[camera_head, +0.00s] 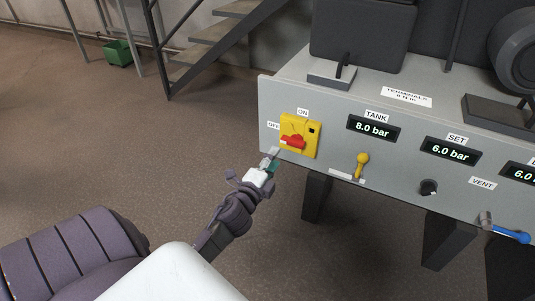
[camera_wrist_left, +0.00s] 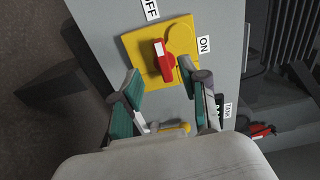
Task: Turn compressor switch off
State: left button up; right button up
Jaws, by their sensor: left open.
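The compressor switch is a yellow plate (camera_head: 314,147) with a red handle (camera_head: 292,142) at the left end of the grey panel (camera_head: 345,160). An ON label (camera_head: 303,112) sits above it and an OFF label (camera_head: 273,125) to its left. In the left wrist view the red handle (camera_wrist_left: 164,62) lies lengthwise toward the OFF label (camera_wrist_left: 151,9), its white mark at that end. My left gripper (camera_head: 271,160) is open just in front of the switch. In the left wrist view its fingertips (camera_wrist_left: 160,78) flank the handle's near end; contact cannot be told. My right gripper is out of view.
Right of the switch are a tank display (camera_head: 373,128) reading 8.0 bar, a yellow lever (camera_head: 362,164), a set display (camera_head: 450,150) reading 6.0 bar, a black knob (camera_head: 428,187) and a blue handle (camera_head: 512,235). Stairs (camera_head: 205,50) stand behind. Floor left is open.

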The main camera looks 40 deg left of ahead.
pick_arm(q)
jog(key=v, duration=0.3)
jog(key=shift+s+d, duration=0.1)
jog(key=shift+s, duration=0.25)
